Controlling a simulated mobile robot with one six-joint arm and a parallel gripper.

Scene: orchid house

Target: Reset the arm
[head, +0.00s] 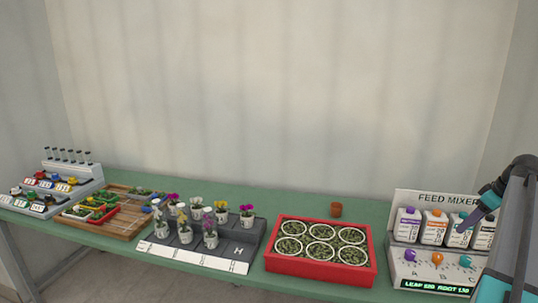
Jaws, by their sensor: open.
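My gripper (463,228) is at the right of the head view, at the end of my dark arm. It points down and to the left, in front of the white bottles of the feed mixer (410,257). It is small here and its fingers are hard to make out. I see nothing held in it. I cannot tell how far it is from the bottles. Part of my arm fills the lower right corner and hides the mixer's right end.
A red tray (319,276) with several round pots stands left of the mixer, a small terracotta pot (336,209) behind it. Further left are a grey stepped stand (240,237) with potted flowers, a wooden board (115,228) and a grey rack (85,173). Green bench (290,206) shows bare at the back.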

